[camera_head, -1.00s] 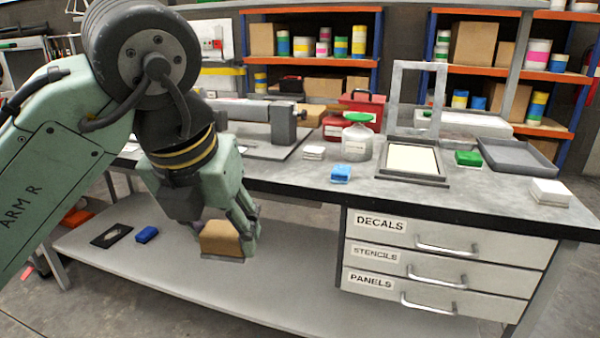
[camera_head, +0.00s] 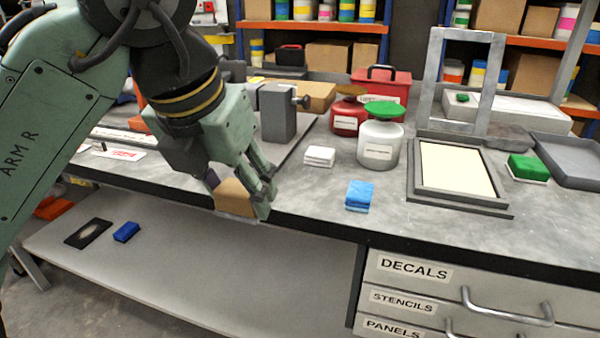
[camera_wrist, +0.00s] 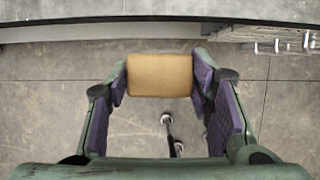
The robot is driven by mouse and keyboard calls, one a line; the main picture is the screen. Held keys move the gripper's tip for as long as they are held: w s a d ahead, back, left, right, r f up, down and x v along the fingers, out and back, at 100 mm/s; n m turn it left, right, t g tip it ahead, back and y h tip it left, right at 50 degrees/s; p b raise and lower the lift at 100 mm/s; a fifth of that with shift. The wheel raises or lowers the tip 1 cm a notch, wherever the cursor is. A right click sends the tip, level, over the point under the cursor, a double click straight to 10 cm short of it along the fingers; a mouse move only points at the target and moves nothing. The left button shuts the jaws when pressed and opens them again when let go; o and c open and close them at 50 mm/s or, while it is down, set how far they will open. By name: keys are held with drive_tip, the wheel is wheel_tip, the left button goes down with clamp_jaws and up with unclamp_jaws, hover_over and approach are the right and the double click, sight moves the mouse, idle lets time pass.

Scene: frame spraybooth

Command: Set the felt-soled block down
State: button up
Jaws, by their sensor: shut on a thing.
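My gripper (camera_head: 243,194) is shut on the felt-soled block (camera_head: 236,197), a tan block with a grey underside. In the head view the block hangs in front of the workbench's near edge, and part of it is hidden by the fingers. In the wrist view the tan block (camera_wrist: 160,75) sits between the two purple-padded fingers, with the floor seen below it. The bench edge runs across the top of that view, apart from the block. The workbench top (camera_head: 310,200) is grey.
A blue block (camera_head: 358,195), a white block (camera_head: 319,156) and a white jar with green lid (camera_head: 378,145) stand on the bench. A screen frame (camera_head: 458,170) lies at right. The lower shelf (camera_head: 200,270) holds a dark blue block (camera_head: 126,232). Bare bench top lies around the blue block.

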drive_tip(key=w+d, duration=0.2)
drive_tip(key=w, duration=0.1)
drive_tip(key=w+d, duration=0.2)
drive_tip(key=w, duration=0.2)
drive_tip(key=w+d+f, duration=0.1)
drive_tip(key=w+d, duration=0.2)
drive_tip(key=w, duration=0.1)
drive_tip(key=shift+f, duration=0.1)
drive_tip(key=shift+s+x, duration=0.15)
drive_tip(key=shift+x, duration=0.75)
drive_tip(key=shift+s+x, duration=0.2)
drive_tip(key=shift+x, duration=0.7)
drive_tip(key=shift+f, duration=0.25)
drive_tip(key=o, duration=1)
drive_tip(key=shift+r, duration=0.2)
drive_tip(key=p+v, duration=0.1)
drive_tip(key=v, duration=1)
drive_tip(key=shift+s+r+p, duration=0.1)
drive_tip(key=shift+r+p, duration=0.2)
drive_tip(key=shift+r, duration=0.1)
